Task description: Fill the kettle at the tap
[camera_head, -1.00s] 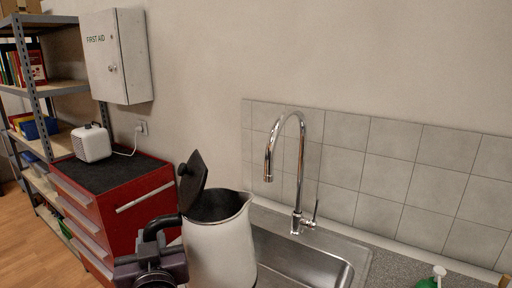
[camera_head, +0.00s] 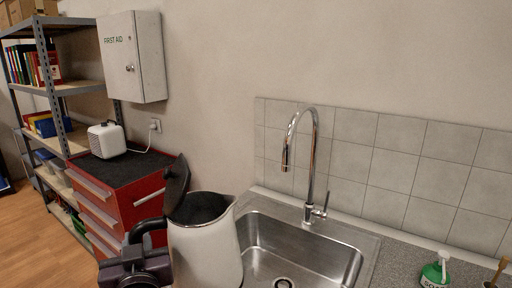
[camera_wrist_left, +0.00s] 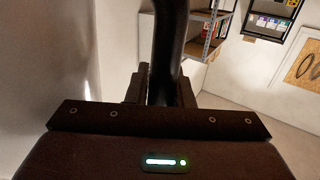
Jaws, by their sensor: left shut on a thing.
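The white kettle (camera_head: 206,254) stands upright at the lower middle of the head view. Its black lid (camera_head: 177,186) is open and tilted up, and the dark inside shows no visible water. My left gripper (camera_head: 138,256) is shut on its black handle, which also shows between the jaws in the left wrist view (camera_wrist_left: 166,60). The chrome tap (camera_head: 312,150) stands behind the steel sink (camera_head: 345,262), to the right of the kettle. Its spout end hangs up and right of the kettle's mouth, apart from it. No water stream shows. My right gripper is not in view.
The tap's lever (camera_head: 323,208) is at the right of its base. A green bottle (camera_head: 434,273) stands on the counter (camera_head: 398,268) at the right. A red tool cabinet (camera_head: 135,200) with a white appliance (camera_head: 106,140) on it is at the left. The sink bowl is clear.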

